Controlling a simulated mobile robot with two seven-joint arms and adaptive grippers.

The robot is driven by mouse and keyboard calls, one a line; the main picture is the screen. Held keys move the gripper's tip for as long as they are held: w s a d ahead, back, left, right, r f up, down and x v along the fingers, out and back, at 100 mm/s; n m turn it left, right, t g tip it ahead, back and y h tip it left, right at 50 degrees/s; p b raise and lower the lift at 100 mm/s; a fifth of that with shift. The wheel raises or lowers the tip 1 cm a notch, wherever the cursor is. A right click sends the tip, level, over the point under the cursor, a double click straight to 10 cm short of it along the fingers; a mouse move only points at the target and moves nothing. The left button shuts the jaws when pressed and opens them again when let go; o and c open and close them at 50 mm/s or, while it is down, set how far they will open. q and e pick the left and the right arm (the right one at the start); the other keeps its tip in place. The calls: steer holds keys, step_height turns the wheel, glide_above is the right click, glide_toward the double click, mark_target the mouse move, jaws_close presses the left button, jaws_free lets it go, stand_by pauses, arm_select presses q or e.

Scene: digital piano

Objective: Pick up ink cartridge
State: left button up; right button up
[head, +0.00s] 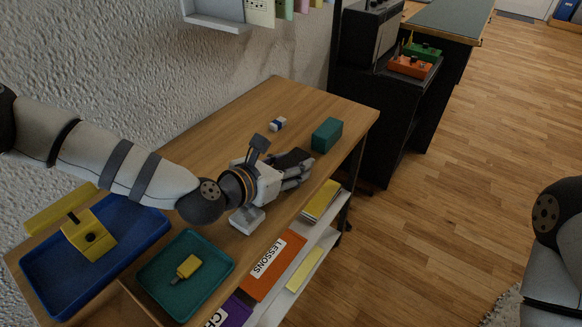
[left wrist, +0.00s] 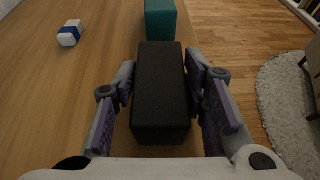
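A black oblong block, the only thing at my left gripper and probably the ink cartridge, shows in the head view (head: 294,160) over the wooden table (head: 290,97). In the left wrist view the black block (left wrist: 160,92) lies lengthwise between the two fingers. My left gripper (head: 291,175) has a finger close against each long side of it, and appears shut on it; it also shows in the left wrist view (left wrist: 161,75). Whether the block's underside touches the table is hidden. My right gripper is out of view; only part of my right arm shows at the right edge.
A teal box (head: 326,135) stands just beyond the block, with a small blue-and-white item (head: 277,124) to its left. A blue tray (head: 134,216) and a teal tray (head: 222,245) hold yellow items. A shelf with books is below the table's edge.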

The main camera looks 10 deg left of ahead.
mark_target(291, 161)
arm_select(q)
steer(key=c, duration=0.5)
steer(key=shift+r, duration=0.1)
step_height(291, 161, up, 18)
steer(key=p, duration=0.3)
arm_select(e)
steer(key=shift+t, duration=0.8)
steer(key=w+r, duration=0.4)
